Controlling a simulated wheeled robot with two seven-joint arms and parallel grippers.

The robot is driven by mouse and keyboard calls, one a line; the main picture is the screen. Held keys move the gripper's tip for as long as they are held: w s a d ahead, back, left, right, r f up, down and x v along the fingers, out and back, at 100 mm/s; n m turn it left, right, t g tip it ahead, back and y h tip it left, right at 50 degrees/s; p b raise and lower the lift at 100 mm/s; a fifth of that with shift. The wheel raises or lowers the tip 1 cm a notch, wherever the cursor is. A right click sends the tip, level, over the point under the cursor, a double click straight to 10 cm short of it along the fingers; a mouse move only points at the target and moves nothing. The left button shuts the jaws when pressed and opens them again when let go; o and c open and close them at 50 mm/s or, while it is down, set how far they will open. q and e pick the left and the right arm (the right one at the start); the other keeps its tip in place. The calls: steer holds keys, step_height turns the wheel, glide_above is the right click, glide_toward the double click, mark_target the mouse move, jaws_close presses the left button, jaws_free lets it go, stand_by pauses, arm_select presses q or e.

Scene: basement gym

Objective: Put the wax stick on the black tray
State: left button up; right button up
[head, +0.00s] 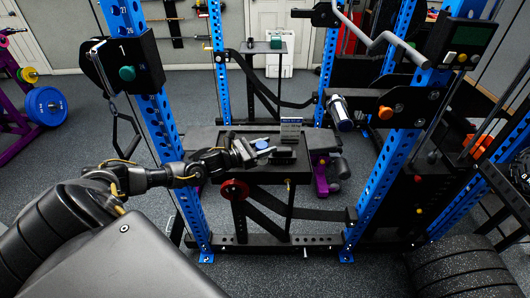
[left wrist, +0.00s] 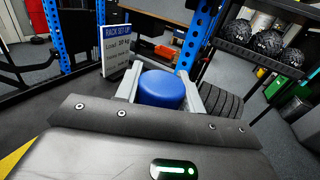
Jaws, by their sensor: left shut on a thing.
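My left gripper (head: 258,149) reaches in from the left over a black stand-top inside the rack. It is shut on a short blue cylinder, which looks like the wax stick (head: 262,144). In the left wrist view the wax stick (left wrist: 161,89) shows its round blue top between the two grey fingers. A flat black surface, seemingly the black tray (head: 235,178), lies under the gripper; I cannot tell whether the stick touches it. My right gripper is not in view.
A small white sign (head: 291,130) stands behind the gripper, and a small black object (head: 283,156) lies just right of it. Blue rack uprights (head: 385,178) flank the stand. A far stand (head: 263,47) holds small items.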

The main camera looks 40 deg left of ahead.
arm_select(q)
steer(key=shift+a+f, duration=0.25)
step_height(320, 180, down, 2)
steer(key=shift+w+f+p, duration=0.1)
steer(key=shift+p, duration=0.65)
steer(key=shift+f, duration=0.35)
steer(key=shift+d, duration=0.1)
steer(key=shift+f, duration=0.1)
steer(key=o, duration=1)
